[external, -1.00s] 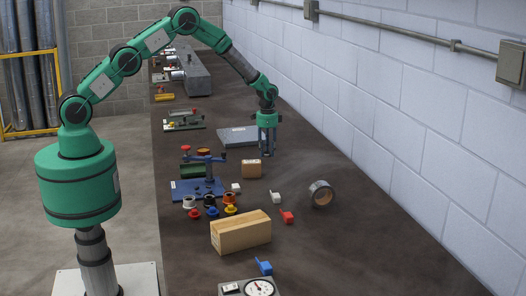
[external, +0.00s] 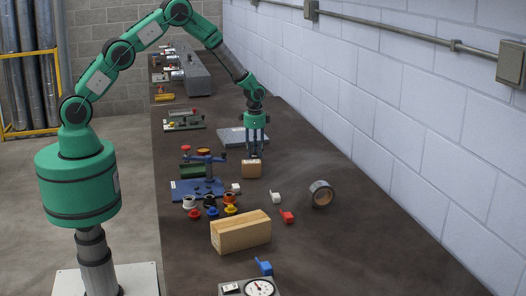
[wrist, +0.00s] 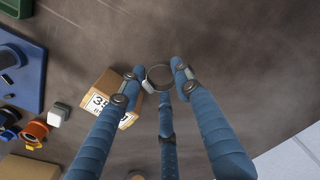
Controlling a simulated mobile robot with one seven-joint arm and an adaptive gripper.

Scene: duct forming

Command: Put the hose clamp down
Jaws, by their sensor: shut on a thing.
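The hose clamp (wrist: 160,76) is a small dark metal ring with a pale, shiny piece at its side. It shows in the wrist view between the fingertips of my gripper (wrist: 157,82). My gripper is shut on it. In the external view my gripper (external: 256,154) points down over the bench, just behind a small cardboard box. The clamp is too small to make out there. I cannot tell how far it is above the bench top.
The cardboard box (external: 251,169) is close to my fingers and also shows in the wrist view (wrist: 103,88). A grey flat plate (external: 230,138) lies behind. A blue-based fixture (external: 196,189) stands left. A tape roll (external: 321,194) is front right. Bench right of the gripper is clear.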

